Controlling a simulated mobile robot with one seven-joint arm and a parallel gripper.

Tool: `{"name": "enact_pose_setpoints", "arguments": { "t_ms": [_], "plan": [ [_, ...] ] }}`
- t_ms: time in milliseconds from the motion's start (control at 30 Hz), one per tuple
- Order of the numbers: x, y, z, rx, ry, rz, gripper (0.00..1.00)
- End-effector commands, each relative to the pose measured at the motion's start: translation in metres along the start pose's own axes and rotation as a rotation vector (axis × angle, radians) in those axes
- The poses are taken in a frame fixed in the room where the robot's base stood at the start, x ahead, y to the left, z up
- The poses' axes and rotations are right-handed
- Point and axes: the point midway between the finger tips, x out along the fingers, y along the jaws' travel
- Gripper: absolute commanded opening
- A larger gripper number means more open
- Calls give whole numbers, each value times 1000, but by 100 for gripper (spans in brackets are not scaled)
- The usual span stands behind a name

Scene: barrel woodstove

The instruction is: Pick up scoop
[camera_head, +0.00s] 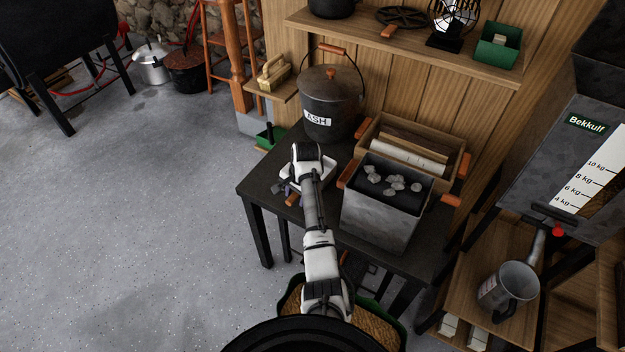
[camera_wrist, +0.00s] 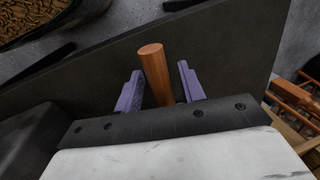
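An orange-brown wooden handle (camera_wrist: 152,60), seemingly the scoop's, shows in the wrist view between the two purple fingers of my gripper (camera_wrist: 160,75). There is a gap on either side of it, so the fingers stand open around the handle. Its end points toward the table's edge. In the head view my gripper (camera_head: 289,193) is low over the left part of the dark table (camera_head: 257,187), and a small bit of the handle (camera_head: 292,200) shows beside it.
A grey metal bin of pale lumps (camera_head: 380,218) stands close to the right of my arm. The ash bucket (camera_head: 331,108) and a wooden crate (camera_head: 415,139) stand behind. A hopper (camera_head: 545,170) and metal jug (camera_head: 509,290) are right. Open floor (camera_head: 150,210) lies left.

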Motion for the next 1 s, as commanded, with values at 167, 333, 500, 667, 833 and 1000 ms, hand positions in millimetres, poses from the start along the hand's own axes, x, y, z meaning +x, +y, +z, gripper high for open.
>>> {"name": "enact_pose_setpoints", "arguments": {
  "t_ms": [167, 333, 500, 667, 833, 1000],
  "plan": [
    [0, 0, 0, 0, 0, 0, 15],
    [0, 0, 0, 0, 0, 0, 0],
    [-1, 0, 0, 0, 1, -1, 0],
    [-3, -1, 0, 0, 2, -1, 0],
    [-14, -4, -1, -1, 2, -2, 0],
    [-45, -11, -1, -2, 6, -5, 0]
  ]
}}
